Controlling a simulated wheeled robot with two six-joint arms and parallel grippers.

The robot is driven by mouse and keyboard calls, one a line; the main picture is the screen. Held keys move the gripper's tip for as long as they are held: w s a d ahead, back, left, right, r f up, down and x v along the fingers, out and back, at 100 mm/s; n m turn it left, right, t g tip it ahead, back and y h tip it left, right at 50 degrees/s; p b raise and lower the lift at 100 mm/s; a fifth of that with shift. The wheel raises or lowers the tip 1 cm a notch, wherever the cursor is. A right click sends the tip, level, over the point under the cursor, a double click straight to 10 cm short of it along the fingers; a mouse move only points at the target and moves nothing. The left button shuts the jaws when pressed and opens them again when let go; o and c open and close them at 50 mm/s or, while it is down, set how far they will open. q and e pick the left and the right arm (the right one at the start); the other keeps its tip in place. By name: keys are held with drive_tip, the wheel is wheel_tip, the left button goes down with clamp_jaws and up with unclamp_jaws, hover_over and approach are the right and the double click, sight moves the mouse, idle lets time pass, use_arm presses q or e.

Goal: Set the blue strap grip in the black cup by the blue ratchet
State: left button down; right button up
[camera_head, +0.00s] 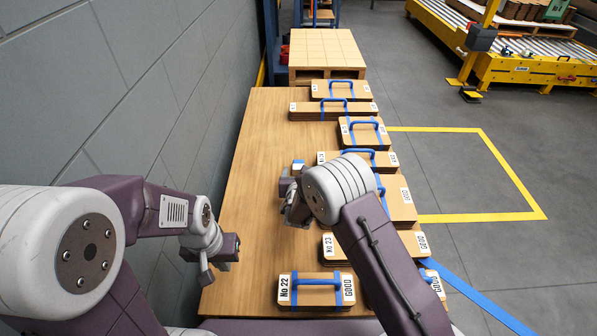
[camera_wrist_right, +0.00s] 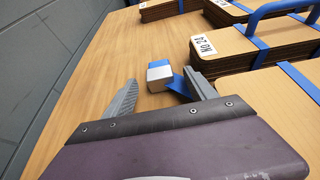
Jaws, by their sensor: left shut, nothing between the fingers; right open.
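A small block with a white face and a blue side (camera_wrist_right: 160,74) lies on the wooden table, with a flat blue piece (camera_wrist_right: 180,86) beside it. I cannot tell whether these are the strap grip or the ratchet. The block also shows in the head view (camera_head: 298,163), just beyond my right gripper (camera_head: 288,190). In the wrist view my right gripper (camera_wrist_right: 162,92) is open, its fingers apart and the block slightly ahead between them. My left gripper (camera_head: 207,276) is shut and empty over the table's near left. I cannot make out a black cup.
Stacks of brown boards with blue straps and handles line the table's (camera_head: 255,130) right side, including a No 22 stack (camera_head: 316,289) at the front. A grey wall (camera_head: 110,90) borders the left. The table's left strip is clear.

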sight(299, 170)
use_arm(q)
wheel_tip(299, 170, down, 2)
drive_tip(key=shift+b, duration=0.35)
use_arm(e)
drive_tip(key=x, duration=0.3)
drive_tip(key=shift+s+f, duration=0.1)
drive_tip(key=shift+f, duration=0.25)
drive_tip(key=shift+r, duration=0.1)
use_arm(q)
drive_tip(key=shift+r, duration=0.1)
use_arm(e)
drive_tip(key=shift+r, duration=0.1)
clamp_jaws()
